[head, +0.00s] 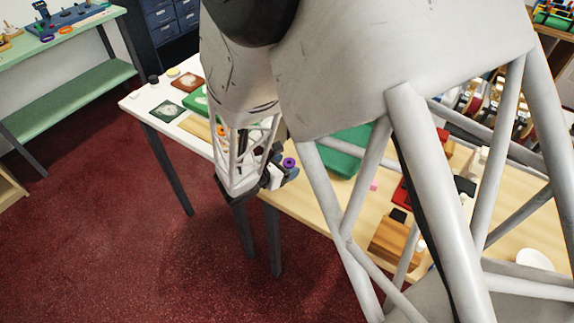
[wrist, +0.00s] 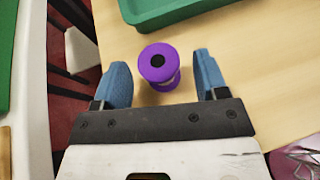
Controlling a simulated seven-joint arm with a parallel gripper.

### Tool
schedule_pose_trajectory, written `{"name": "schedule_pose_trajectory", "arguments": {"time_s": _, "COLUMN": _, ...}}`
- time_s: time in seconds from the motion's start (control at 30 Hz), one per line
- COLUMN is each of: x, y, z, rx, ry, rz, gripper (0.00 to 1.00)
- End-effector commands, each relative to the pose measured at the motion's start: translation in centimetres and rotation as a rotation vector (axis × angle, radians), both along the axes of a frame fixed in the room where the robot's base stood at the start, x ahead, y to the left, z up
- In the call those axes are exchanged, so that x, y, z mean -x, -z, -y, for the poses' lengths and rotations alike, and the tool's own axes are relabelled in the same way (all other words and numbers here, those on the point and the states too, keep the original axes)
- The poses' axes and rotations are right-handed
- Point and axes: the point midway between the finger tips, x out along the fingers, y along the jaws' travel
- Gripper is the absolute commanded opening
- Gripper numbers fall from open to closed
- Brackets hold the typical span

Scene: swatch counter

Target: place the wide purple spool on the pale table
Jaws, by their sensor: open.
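The purple spool (wrist: 158,63) stands upright on the light wood table (wrist: 270,60), its round top with a dark centre hole facing the wrist camera. It also shows in the head view (head: 289,162), small, near the table's edge. My gripper (wrist: 162,68) is open, with one blue finger on each side of the spool and visible gaps to both. In the head view my gripper (head: 282,174) is beside the spool, partly hidden by my arm. The white, pale table (head: 140,103) is at the left in the head view; its edge (wrist: 33,110) shows at the wrist view's left.
A green tray (wrist: 205,5) lies just beyond the spool; it shows in the head view (head: 340,163). Red floor (wrist: 72,40) shows between the two tables. Swatches (head: 167,111) and small items lie on the pale table. My arm hides much of the wood table.

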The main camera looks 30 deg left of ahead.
Motion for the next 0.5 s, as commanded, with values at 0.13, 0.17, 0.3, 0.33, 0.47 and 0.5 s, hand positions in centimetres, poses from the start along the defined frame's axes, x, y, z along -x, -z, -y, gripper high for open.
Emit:
{"name": "schedule_pose_trajectory", "arguments": {"time_s": 0.13, "x": 1.5, "y": -0.7, "z": -0.4, "rx": 0.0, "ry": -0.003, "rz": 0.001, "gripper": 0.67}}
{"name": "schedule_pose_trajectory", "arguments": {"time_s": 0.17, "x": 1.8, "y": -0.8, "z": -0.5, "rx": 0.0, "ry": -0.002, "rz": 0.001, "gripper": 0.67}}
{"name": "schedule_pose_trajectory", "arguments": {"time_s": 0.3, "x": 3.5, "y": -1.5, "z": -0.9, "rx": -0.001, "ry": -0.003, "rz": 0.0, "gripper": 0.67}}
{"name": "schedule_pose_trajectory", "arguments": {"time_s": 0.33, "x": 3.9, "y": -1.7, "z": -1.0, "rx": -0.001, "ry": -0.003, "rz": 0.0, "gripper": 0.67}}
{"name": "schedule_pose_trajectory", "arguments": {"time_s": 0.47, "x": 5.5, "y": -2.3, "z": -1.4, "rx": -0.001, "ry": -0.003, "rz": 0.0, "gripper": 0.67}}
{"name": "schedule_pose_trajectory", "arguments": {"time_s": 0.5, "x": 5.9, "y": -2.5, "z": -1.5, "rx": -0.001, "ry": -0.003, "rz": 0.0, "gripper": 0.67}}
